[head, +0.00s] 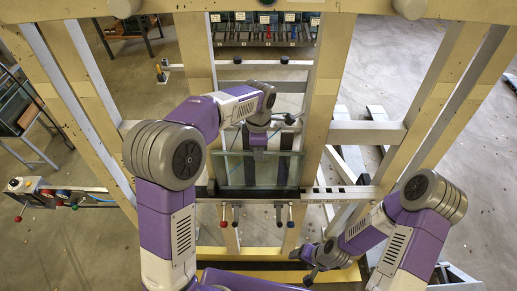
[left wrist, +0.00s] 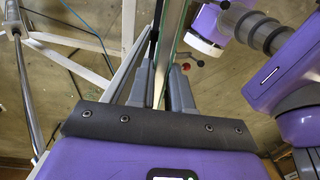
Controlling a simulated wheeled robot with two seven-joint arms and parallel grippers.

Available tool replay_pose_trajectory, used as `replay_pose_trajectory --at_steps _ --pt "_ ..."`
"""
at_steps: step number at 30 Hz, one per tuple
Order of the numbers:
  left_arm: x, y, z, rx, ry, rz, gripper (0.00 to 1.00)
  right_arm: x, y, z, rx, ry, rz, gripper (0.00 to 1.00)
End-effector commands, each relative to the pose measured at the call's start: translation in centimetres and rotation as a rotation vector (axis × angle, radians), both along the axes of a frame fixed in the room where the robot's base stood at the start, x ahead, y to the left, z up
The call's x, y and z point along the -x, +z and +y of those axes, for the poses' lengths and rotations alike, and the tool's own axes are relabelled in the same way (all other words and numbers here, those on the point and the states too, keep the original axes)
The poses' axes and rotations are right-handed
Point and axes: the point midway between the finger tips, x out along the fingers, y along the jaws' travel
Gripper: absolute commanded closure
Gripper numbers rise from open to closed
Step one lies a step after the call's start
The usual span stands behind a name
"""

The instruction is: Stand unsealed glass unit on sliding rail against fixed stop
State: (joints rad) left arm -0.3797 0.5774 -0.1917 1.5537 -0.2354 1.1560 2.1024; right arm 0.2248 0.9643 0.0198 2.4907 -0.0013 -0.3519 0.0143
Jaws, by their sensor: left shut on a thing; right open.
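The glass unit (head: 236,172) is a clear, greenish pane standing roughly upright between the two middle posts of the frame. My left gripper (head: 258,150) is at its upper part. In the left wrist view the jaws (left wrist: 160,90) are shut on the glass edge (left wrist: 172,50), one finger on each side. The dark sliding rail (head: 262,192) runs under the pane; I cannot tell whether the glass touches it. I cannot clearly make out the fixed stop. My right gripper (head: 308,270) is open and empty, low at the front right, apart from the glass.
Thick wooden posts (head: 319,110) flank the pane. A pale crossbar with red and dark levers (head: 290,215) lies in front of it. A tool rack (head: 265,28) stands behind. A control box with a red button (head: 20,187) is at left.

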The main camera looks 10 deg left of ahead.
Motion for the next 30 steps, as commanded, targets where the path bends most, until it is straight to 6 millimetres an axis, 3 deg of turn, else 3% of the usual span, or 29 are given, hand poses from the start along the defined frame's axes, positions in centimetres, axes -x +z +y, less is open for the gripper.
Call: replay_pose_trajectory --at_steps 5,6,11,30 --pt "-0.06 -0.16 -0.06 0.001 -0.001 -0.003 1.0 0.0 -0.21 0.0 0.0 0.0 0.0 0.29" --pt "-0.07 -0.12 -0.06 0.002 -0.001 -0.005 0.77 0.01 -0.18 0.0 0.0 0.0 0.0 0.29" --pt "-0.04 -0.16 -0.05 0.001 -0.001 -0.003 0.52 0.01 -0.16 0.0 0.0 0.0 0.0 0.29" --pt "-0.01 -0.35 0.04 -0.001 0.0 0.0 0.51 0.01 -0.18 0.0 0.0 0.0 0.0 0.29"
